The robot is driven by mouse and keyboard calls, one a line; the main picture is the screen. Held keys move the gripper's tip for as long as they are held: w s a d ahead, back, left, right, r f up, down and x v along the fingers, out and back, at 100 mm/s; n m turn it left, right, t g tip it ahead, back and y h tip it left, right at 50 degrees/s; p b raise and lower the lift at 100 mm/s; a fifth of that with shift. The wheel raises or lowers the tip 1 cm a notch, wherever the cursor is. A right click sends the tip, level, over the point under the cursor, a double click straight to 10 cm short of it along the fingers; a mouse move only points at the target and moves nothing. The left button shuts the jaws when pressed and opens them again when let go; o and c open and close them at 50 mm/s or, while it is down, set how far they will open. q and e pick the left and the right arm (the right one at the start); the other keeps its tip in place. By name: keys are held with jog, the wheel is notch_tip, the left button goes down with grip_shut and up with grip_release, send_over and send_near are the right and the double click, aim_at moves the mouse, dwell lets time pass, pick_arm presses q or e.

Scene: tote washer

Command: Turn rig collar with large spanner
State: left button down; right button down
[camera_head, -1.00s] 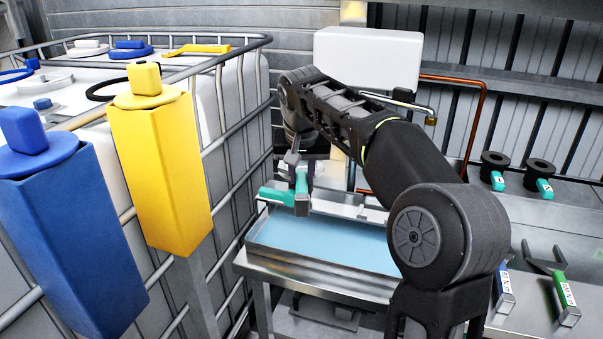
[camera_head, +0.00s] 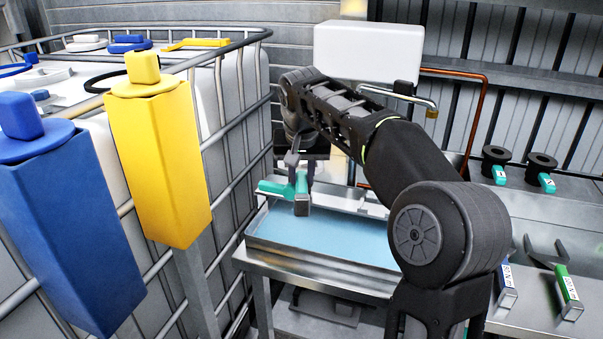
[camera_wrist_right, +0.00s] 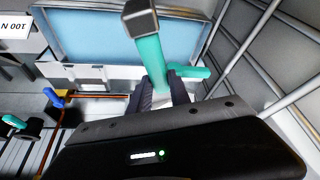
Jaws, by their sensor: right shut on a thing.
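My right gripper (camera_head: 299,172) hangs over the blue-surfaced tray and is shut on a teal-handled tool (camera_head: 302,186), which I take to be the large spanner. In the right wrist view the handle (camera_wrist_right: 152,62) runs up from between the fingers (camera_wrist_right: 164,90) to a dark grey block end (camera_wrist_right: 140,20). A second teal bar (camera_head: 272,187) points left beside the fingers; I cannot tell whether it is part of the same tool. The spanner's jaw is hidden. I cannot make out the rig collar. My left gripper is out of view.
The metal tray (camera_head: 330,260) is below my gripper. A caged white tank (camera_head: 235,110) stands left, with yellow (camera_head: 160,165) and blue (camera_head: 65,235) containers in front. Blue-handled (camera_head: 507,285) and green-handled (camera_head: 569,292) tools lie on the right bench. A copper pipe (camera_head: 483,110) rises behind.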

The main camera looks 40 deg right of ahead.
jog(key=shift+d+r, duration=0.1)
jog(key=shift+s+d+n+y, duration=0.15)
jog(key=shift+s+d+n, duration=0.15)
jog(key=shift+d+n, duration=0.2)
jog(key=shift+s+d+n+y, duration=0.15)
jog(key=shift+s+d+n, duration=0.1)
jog(key=shift+d+n, duration=0.2)
jog(key=shift+s+d+n+t+y+p, duration=0.15)
jog(key=shift+s+d+n+y+p, duration=0.1)
jog(key=shift+d+n+p, duration=0.25)
jog(key=shift+s+d+n+t+y+p, duration=0.2)
jog(key=shift+d+n+p, duration=0.15)
jog(key=shift+d, duration=0.25)
